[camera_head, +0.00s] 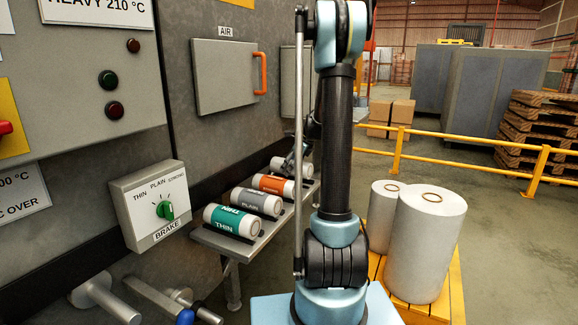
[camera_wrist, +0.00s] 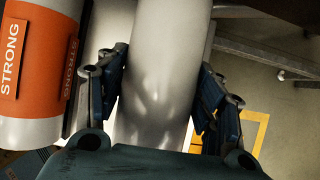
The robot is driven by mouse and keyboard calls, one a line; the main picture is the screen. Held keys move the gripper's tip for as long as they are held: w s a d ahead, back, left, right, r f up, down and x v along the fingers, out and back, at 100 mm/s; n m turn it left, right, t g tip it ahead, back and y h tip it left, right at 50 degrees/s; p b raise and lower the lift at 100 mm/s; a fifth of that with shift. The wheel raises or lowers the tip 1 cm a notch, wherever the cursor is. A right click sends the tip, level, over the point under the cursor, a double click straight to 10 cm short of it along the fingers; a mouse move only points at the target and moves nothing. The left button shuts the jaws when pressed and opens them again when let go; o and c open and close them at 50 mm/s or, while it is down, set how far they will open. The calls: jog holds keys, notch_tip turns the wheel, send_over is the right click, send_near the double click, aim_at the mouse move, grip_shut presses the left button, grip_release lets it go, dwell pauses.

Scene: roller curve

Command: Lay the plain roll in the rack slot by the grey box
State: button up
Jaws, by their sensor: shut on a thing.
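My gripper (camera_wrist: 163,64) is shut on a pale, smooth roll (camera_wrist: 168,30), with a dark finger pad against each side. No label shows on the part of this roll that I see. In the head view my gripper (camera_head: 293,160) is at the far end of the rack (camera_head: 238,244), beyond the orange roll, and is partly hidden by my arm. Whether the held roll touches the rack cannot be told. A grey-banded roll (camera_head: 257,202) lies in the rack slot marked PLAIN. A grey box (camera_head: 150,205) marked BRAKE is on the machine, left of the rack.
A green THIN roll (camera_head: 232,220) lies at the rack's near end. An orange STRONG roll (camera_head: 273,185) lies close to my gripper; it also shows in the wrist view (camera_wrist: 40,70). Large white rolls (camera_head: 425,245) stand on a yellow pallet at right.

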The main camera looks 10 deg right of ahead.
jog(key=shift+f, duration=1.3)
jog(key=o, duration=1.5)
